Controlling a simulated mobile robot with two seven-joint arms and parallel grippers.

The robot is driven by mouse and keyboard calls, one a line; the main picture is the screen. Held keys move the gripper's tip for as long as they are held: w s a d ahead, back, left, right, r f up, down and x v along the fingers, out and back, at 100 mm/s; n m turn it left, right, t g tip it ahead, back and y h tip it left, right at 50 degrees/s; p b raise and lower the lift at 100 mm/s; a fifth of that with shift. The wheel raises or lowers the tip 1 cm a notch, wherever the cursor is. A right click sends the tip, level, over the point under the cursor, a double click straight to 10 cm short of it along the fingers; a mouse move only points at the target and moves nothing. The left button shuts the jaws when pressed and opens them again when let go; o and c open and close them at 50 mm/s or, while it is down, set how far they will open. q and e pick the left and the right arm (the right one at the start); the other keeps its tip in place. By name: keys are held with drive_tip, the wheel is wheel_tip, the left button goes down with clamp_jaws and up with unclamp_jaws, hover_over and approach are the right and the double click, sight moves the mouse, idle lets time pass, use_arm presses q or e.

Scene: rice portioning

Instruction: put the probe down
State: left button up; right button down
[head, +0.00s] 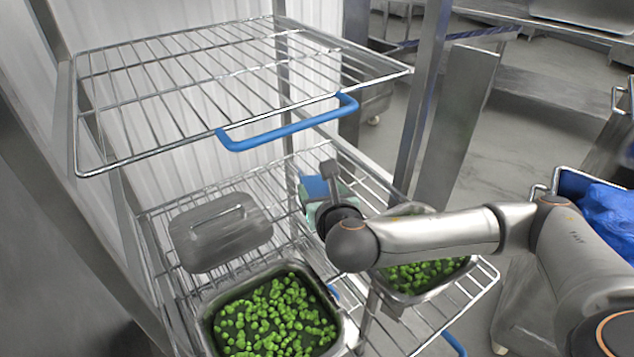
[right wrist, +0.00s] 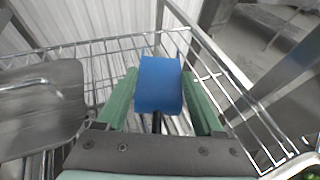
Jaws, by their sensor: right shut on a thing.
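The probe (right wrist: 159,85) shows a blue block-shaped handle with a thin dark stem below it in the right wrist view. My right gripper (right wrist: 160,92) has its green fingers on either side of the blue handle, shut on it. In the head view the blue handle (head: 315,187) shows at my right gripper, over the lower wire shelf (head: 285,172). My wrist hides part of the probe, and I cannot tell whether its tip touches the shelf. My left gripper is not in view.
Two metal pans of green vegetables, one at the front (head: 338,349) and one at the right (head: 462,268), and a grey lid (head: 220,238) with a handle are on the lower rack level. An upper wire shelf (head: 160,62) with a blue front handle (head: 290,127) hangs above. Metal posts (head: 418,110) stand close by.

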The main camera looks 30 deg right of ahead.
sight(318, 184)
drive_tip(key=x, duration=0.3)
drive_tip(key=shift+w+d+r, duration=0.1)
drive_tip(key=shift+w+r, duration=0.2)
drive_tip(key=shift+s+f, duration=0.1)
drive_tip(key=shift+f, duration=0.1)
drive_tip(key=shift+f, duration=0.15)
unclamp_jaws()
